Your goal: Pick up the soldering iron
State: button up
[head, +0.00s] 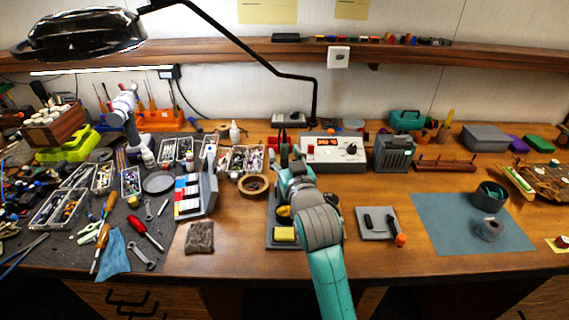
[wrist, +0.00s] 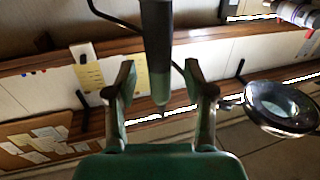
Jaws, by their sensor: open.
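A stand base with a yellow sponge (head: 284,234) shows beside my forearm. My arm and gripper hide the iron there.
A small grey tray (head: 376,223) and a blue mat (head: 470,235) lie to the right. The desk lamp arm (head: 235,38) spans overhead. The front bench edge is mostly clear.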

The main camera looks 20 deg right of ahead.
jog(key=shift+w, duration=0.55)
grip_shut()
notch_tip(320, 180, up, 18)
dwell(0.7)
